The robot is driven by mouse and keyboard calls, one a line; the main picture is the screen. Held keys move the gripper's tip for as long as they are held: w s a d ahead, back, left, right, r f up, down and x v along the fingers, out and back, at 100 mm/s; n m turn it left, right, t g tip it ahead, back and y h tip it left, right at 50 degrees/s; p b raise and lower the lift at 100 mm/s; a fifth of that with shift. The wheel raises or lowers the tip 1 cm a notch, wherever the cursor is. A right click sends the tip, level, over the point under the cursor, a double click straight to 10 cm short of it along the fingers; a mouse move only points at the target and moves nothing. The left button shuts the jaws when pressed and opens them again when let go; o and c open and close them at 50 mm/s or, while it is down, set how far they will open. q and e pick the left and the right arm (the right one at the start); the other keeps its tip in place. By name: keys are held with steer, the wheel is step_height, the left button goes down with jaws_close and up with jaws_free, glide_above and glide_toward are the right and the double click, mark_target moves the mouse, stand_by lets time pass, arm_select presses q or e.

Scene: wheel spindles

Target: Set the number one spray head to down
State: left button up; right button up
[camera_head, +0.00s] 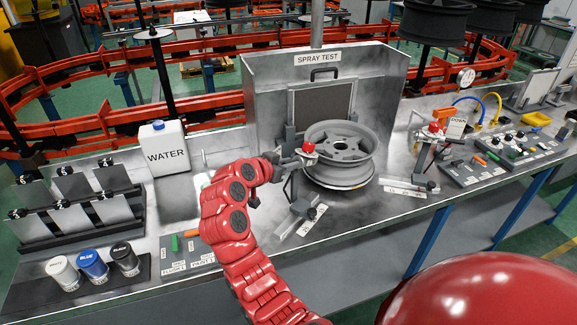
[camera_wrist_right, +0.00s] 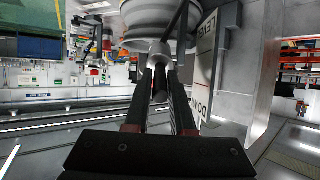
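The spray head with a red top (camera_head: 308,147) stands on a slim stand just left of the grey wheel in the spray test booth. My right gripper (camera_head: 292,162) reaches it from the left, partly hidden by my red arm. In the right wrist view, my right gripper's fingers (camera_wrist_right: 161,76) lie on both sides of a dark, rod-like part (camera_wrist_right: 160,88) with a pale end. I cannot tell whether they press on it. A plate (camera_wrist_right: 202,70) beside them reads LEVEL and DOWN. My left gripper does not show.
The wheel (camera_head: 339,142) stands close right of the gripper, in front of the booth's back wall (camera_head: 268,98). A second red-topped spray head (camera_head: 434,128) stands farther right. A white water jug (camera_head: 166,149) is at the left. Paint cups (camera_head: 93,265) stand at the bench's front left.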

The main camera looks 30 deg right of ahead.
steer(key=o, duration=0.4)
steer(key=shift+c, duration=0.2)
steer(key=shift+a, duration=0.25)
steer(key=b+v, duration=0.4)
steer(key=v, duration=1.3)
